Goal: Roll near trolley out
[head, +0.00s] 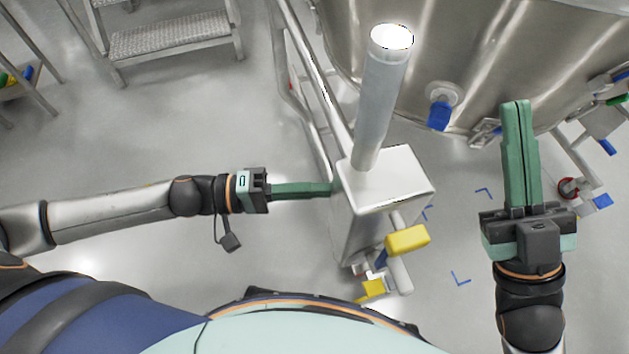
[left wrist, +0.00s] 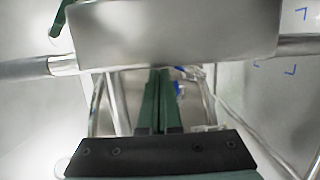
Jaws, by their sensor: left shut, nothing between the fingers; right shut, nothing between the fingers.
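The near trolley shows as a pale metal box (head: 392,180) with an upright round column (head: 378,105), tubular rails (head: 318,92) running back from it and a yellow handle (head: 408,239) in front. My left gripper (head: 331,188) is shut and empty, its green fingertips at the box's left side; I cannot tell whether they touch it. In the left wrist view the box (left wrist: 175,32) fills the top, with the shut fingers (left wrist: 160,75) pointing at its underside and bars on both sides. My right gripper (head: 516,103) is shut and empty, right of the trolley and apart from it.
A large steel vessel (head: 465,55) stands behind the trolley at upper right, with a blue-handled valve (head: 439,112). A step stool (head: 170,35) is at upper left. Blue corner marks (head: 461,279) lie on the grey floor. The floor left of the trolley is mostly clear.

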